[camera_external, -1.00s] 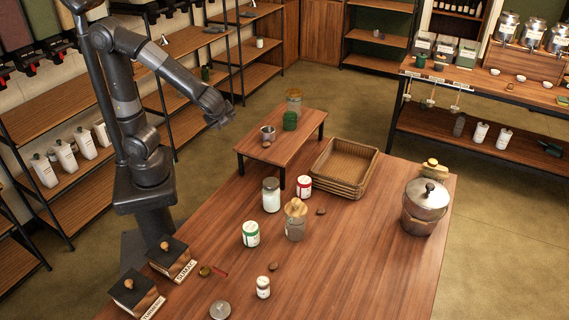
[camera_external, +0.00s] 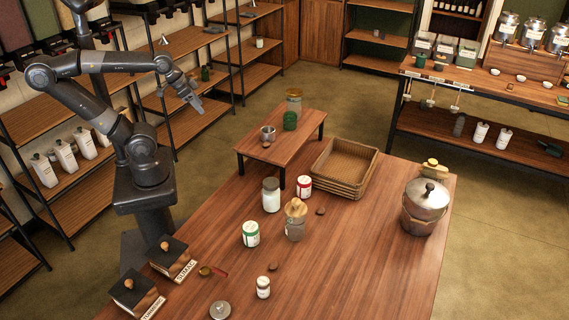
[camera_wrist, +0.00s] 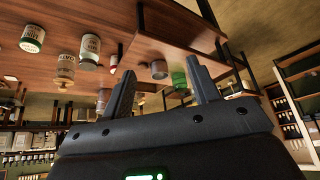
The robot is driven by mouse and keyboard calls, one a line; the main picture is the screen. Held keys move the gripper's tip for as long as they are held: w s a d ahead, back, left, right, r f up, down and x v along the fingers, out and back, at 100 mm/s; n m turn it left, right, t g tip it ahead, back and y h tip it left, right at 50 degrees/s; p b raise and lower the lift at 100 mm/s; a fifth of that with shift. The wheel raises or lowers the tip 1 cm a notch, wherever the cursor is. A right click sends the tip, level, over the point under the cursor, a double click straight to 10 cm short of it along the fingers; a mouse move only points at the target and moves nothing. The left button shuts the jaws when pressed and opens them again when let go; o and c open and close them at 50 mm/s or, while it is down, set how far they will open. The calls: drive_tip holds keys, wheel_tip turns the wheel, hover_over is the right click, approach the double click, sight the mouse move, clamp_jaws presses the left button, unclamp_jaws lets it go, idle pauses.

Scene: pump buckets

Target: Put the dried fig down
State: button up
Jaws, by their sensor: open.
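Small brown lumps that look like dried figs or nuts lie in the external view: one on the small raised stand (camera_external: 266,144) beside a metal cup (camera_external: 268,133), one on the table (camera_external: 320,211) right of a cork-topped jar, and one near the front (camera_external: 273,266). I cannot tell which is the dried fig. My gripper (camera_external: 197,102) is in the air left of the raised stand (camera_external: 290,146), well apart from it. Its two fingers are spread with nothing between them, as the wrist view also shows (camera_wrist: 161,66).
A green jar (camera_external: 290,121) and a lidded glass jar (camera_external: 294,101) stand on the raised stand. A stack of wicker trays (camera_external: 344,170) and a metal bucket (camera_external: 425,200) stand to the right. Several jars stand mid-table. The table's right front is clear.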

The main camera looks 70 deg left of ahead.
drive_tip(key=m+g, duration=0.4)
drive_tip(key=m, duration=2.5)
hover_over(266, 142)
drive_tip(key=d, duration=0.1)
drive_tip(key=shift+y, duration=0.4)
drive_tip(key=f, duration=1)
drive_tip(key=shift+s+d+f, duration=0.1)
drive_tip(key=shift+d+f, duration=0.05)
drive_tip(key=shift+d, duration=0.05)
drive_tip(key=shift+a+f, duration=0.15)
drive_tip(key=shift+f, duration=0.75)
drive_tip(key=shift+a+f, duration=0.2)
drive_tip(key=shift+f, duration=0.75)
drive_tip(key=shift+a+f, duration=0.15)
drive_tip(key=shift+f, duration=0.75)
drive_tip(key=c, duration=1.1)
